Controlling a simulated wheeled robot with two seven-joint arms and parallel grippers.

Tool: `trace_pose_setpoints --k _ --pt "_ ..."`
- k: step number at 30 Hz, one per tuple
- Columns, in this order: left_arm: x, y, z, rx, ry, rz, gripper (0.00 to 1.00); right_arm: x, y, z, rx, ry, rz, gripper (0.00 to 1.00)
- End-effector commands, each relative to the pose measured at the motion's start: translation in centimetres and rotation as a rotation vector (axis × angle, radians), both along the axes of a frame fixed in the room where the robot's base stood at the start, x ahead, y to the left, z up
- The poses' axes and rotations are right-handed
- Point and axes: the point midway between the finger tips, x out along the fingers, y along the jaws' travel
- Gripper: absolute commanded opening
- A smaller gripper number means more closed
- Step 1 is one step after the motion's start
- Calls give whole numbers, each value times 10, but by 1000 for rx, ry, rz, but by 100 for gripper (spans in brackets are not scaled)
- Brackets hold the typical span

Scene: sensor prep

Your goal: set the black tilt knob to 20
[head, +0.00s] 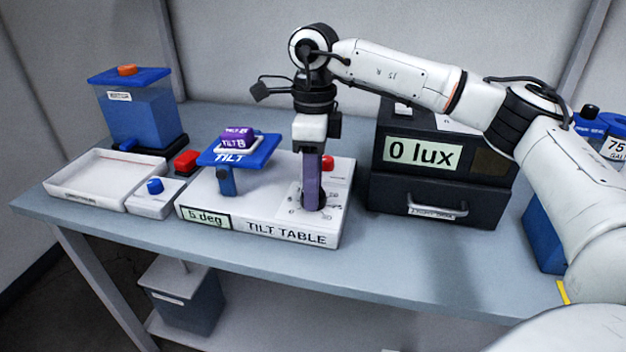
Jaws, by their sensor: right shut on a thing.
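The tilt table (291,229) is a white box in the middle of the bench. Its display (205,218) reads 5 deg, as far as I can make out. A blue plate (238,153) marked TILT stands on a post at its left and bears a purple block (236,137). The black tilt knob (321,205) sits on the dial panel at the right, mostly hidden by my right gripper (313,197). That gripper points straight down and is shut on the knob. A red button (327,163) is just behind it. My left gripper is out of view.
A black box (388,195) reading 0 lux stands close on the right. At left are a white tray (75,196), a small box with a blue knob (154,186), a red block (187,162) and a blue tank (138,115). The bench front (440,255) is clear.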

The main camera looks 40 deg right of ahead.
Motion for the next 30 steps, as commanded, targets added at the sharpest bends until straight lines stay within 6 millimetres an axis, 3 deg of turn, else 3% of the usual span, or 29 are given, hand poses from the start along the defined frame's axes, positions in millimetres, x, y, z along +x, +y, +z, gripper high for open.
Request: trace_pose_setpoints --k 30 --pt "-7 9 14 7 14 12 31 -1 -1 1 2 -1 -964 14"
